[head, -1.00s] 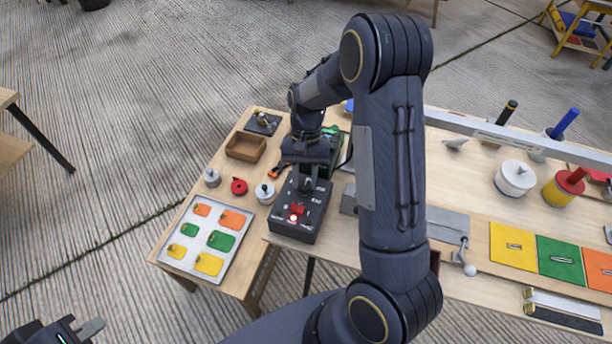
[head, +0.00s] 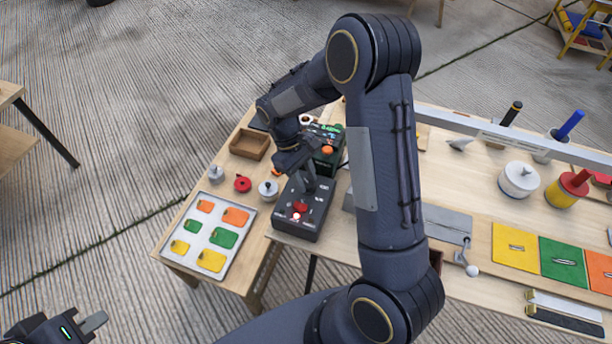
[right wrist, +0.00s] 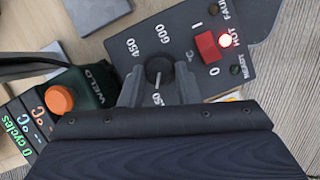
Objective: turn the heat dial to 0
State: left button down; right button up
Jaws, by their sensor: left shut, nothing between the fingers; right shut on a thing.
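The heat dial (right wrist: 159,70) is a small black knob with a white line, on a black control box (head: 309,222). Numbers such as 450 and 600 stand around it. My right gripper (right wrist: 160,88) is shut on the dial, with one finger on each side. In the head view the right gripper (head: 307,184) reaches down onto the box, and its fingers hide most of the dial. The number the dial points to is partly covered. My left gripper (head: 97,322) is shut and empty at the lower left, away from the table.
A dark green unit with an orange knob (right wrist: 60,99) stands close by. A tray (head: 188,262) of coloured tags and a wooden box (head: 249,145) lie to the left.

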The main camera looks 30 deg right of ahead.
jog(key=n, duration=0.2)
jog(key=n+t+h, duration=0.1)
jog(key=n, duration=0.1)
jog(key=n+h, duration=0.1)
jog(key=n, duration=0.1)
jog(key=shift+s+a+t+b, duration=0.15)
jog(key=shift+a+t+b, duration=0.1)
jog(key=shift+t+b, duration=0.05)
jog(key=n, duration=0.2)
jog(key=n+t, duration=0.1)
jog(key=n, duration=0.1)
jog(key=n+t, duration=0.1)
jog(key=n, duration=0.1)
jog(key=shift+s+a+n+h+b, duration=0.1)
jog(key=shift+s+n+h+b, duration=0.15)
jog(key=shift+n+h+b, duration=0.15)
jog(key=o, duration=1)
jog(key=shift+c, duration=0.2)
jog(key=v, duration=0.7)
jog(key=shift+a+r, duration=0.2)
jog(key=shift+r, duration=0.15)
jog(key=shift+s, duration=0.1)
